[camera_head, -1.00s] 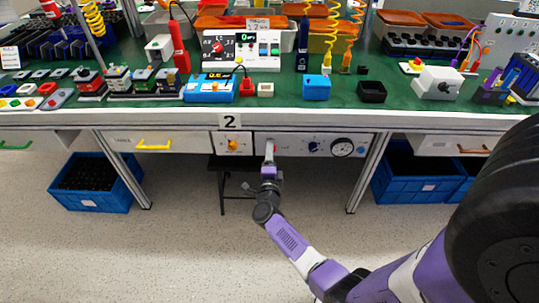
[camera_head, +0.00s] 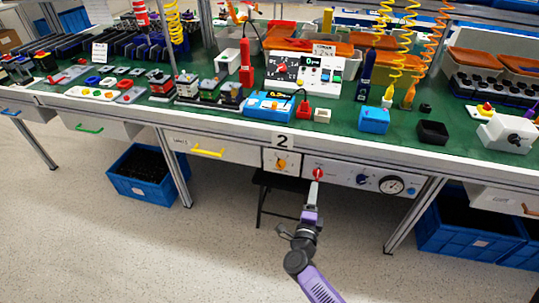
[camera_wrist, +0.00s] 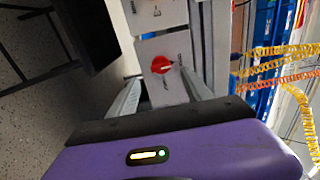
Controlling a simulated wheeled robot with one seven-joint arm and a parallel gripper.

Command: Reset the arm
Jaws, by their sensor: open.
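My gripper (camera_head: 316,184) is in front of the panel under the bench, just below a red rotary knob (camera_head: 318,173) in the head view. In the wrist view the two fingers of my gripper (camera_wrist: 160,78) are apart with nothing between them. The red knob (camera_wrist: 161,64) shows beyond the fingertips, between them, and looks clear of both. My arm (camera_head: 318,285) reaches up from the bottom edge of the head view.
The panel (camera_head: 341,172) also carries a blue knob (camera_head: 362,180) and a round dial (camera_head: 390,185). An orange knob (camera_head: 281,164) is to the left. A dark stool (camera_head: 262,195) stands underneath. Blue crates (camera_head: 137,185) sit on the floor. The bench top (camera_head: 335,133) is crowded.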

